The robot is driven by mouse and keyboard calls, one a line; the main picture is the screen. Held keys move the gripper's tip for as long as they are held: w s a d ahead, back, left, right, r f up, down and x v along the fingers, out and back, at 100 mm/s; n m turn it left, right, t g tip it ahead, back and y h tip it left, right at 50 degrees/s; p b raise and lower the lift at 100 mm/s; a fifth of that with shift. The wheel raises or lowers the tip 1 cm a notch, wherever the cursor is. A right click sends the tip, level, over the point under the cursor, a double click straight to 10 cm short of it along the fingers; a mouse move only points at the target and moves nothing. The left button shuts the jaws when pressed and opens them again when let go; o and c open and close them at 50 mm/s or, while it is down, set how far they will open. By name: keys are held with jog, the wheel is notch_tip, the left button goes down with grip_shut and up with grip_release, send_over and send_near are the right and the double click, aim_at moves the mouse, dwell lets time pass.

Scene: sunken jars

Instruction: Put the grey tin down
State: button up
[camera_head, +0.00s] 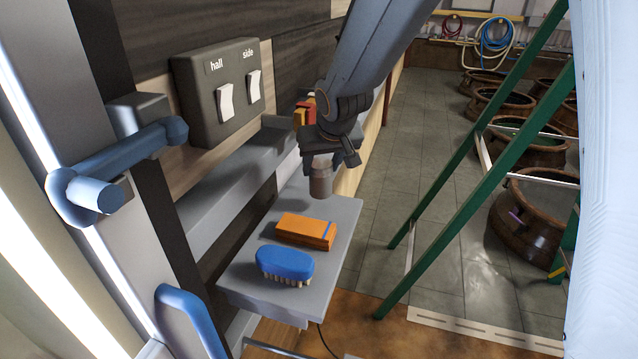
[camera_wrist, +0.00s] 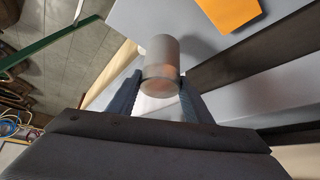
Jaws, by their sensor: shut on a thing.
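The grey tin (camera_head: 320,178) is a small cylinder held upright below my gripper (camera_head: 319,158) in the head view. In the wrist view the grey tin (camera_wrist: 161,66) sits between the two fingers of my gripper (camera_wrist: 158,88), which is shut on it. The tin hangs near the far end of a grey shelf (camera_head: 243,284). I cannot tell the exact gap between the tin and the shelf.
On the shelf lie an orange box (camera_head: 305,231) and a blue brush (camera_head: 285,263), nearer to me. A switch panel (camera_head: 218,92) is on the wall at left. A green ladder (camera_head: 480,165) stands at right, before several large brown jars (camera_head: 535,218).

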aim_at(321, 179)
jog(key=shift+f+b, duration=0.75)
jog(key=shift+f, duration=1.35)
jog(key=shift+f, duration=0.1)
jog(key=o, duration=1.1)
jog(key=v, duration=1.2)
jog(key=s+d+f+m+g, duration=0.1)
jog(key=s+d+f, duration=0.3)
jog(key=s+d, duration=0.1)
jog(key=s+d+f+m+g+h, duration=0.1)
jog(key=s+d+f+g, duration=0.1)
jog(key=s+d+f, duration=0.2)
jog(key=s+d+f+g, duration=0.2)
jog(key=s+d+f, duration=0.2)
jog(key=s+d, duration=0.2)
jog(key=shift+s+d+f+m+h+p, duration=0.1)
jog(key=shift+s+d+m+h+p, duration=0.1)
jog(key=shift+s, duration=0.35)
jog(key=shift+s+d+m+h+p, duration=0.1)
jog(key=shift+s+m, duration=0.1)
jog(key=shift+s, duration=0.4)
